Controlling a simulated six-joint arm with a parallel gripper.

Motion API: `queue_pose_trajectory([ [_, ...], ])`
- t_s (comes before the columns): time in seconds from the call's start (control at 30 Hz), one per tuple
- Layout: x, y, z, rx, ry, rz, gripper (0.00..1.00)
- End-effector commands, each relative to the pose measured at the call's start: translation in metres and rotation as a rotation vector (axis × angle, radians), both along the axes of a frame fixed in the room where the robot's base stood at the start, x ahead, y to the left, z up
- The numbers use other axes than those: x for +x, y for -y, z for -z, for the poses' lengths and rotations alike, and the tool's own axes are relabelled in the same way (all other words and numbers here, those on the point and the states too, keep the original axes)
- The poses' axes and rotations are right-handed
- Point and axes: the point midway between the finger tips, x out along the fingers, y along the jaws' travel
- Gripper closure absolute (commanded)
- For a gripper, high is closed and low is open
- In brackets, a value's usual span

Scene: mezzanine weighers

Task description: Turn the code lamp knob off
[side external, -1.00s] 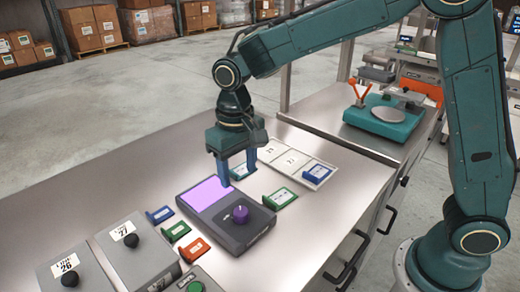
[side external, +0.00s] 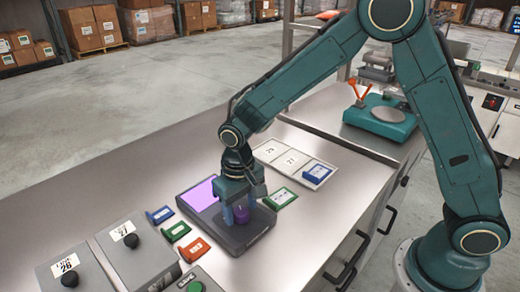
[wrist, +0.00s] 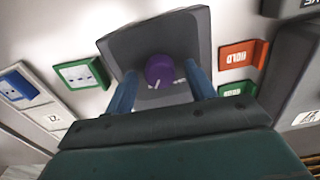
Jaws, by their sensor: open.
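The code lamp is a dark grey box (side external: 240,240) with a lit purple panel (side external: 203,193) and a purple knob (side external: 241,214). In the wrist view the knob (wrist: 160,71) shows a pale pointer mark on its lower side. My gripper (side external: 240,216) is open and low over the box, with its blue fingers on either side of the knob. In the wrist view my fingers (wrist: 162,92) stand apart left and right of the knob, with a gap on each side. The lit panel is out of the wrist view.
Green (side external: 280,198), blue (side external: 160,214) and orange (side external: 195,249) tags lie close around the box. A white tray (side external: 290,163) holds a blue tag. Grey boxes with black knobs (side external: 138,256) stand at left. A teal scale (side external: 381,120) stands behind.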

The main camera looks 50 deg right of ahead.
Motion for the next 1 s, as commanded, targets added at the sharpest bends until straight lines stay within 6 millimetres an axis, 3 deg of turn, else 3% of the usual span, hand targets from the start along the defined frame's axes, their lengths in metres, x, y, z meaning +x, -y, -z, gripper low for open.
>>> queue_pose_trajectory([
  [0.23, -0.0001, 0.0, 0.0004, 0.0, 0.0, 0.0, 0.45],
  [0.47, 0.0, 0.0001, 0.0002, 0.0, 0.0, 0.0, 0.9],
  [1.0, 0.0002, 0.0001, -0.0002, 0.0, 0.001, -0.102, 0.9],
])
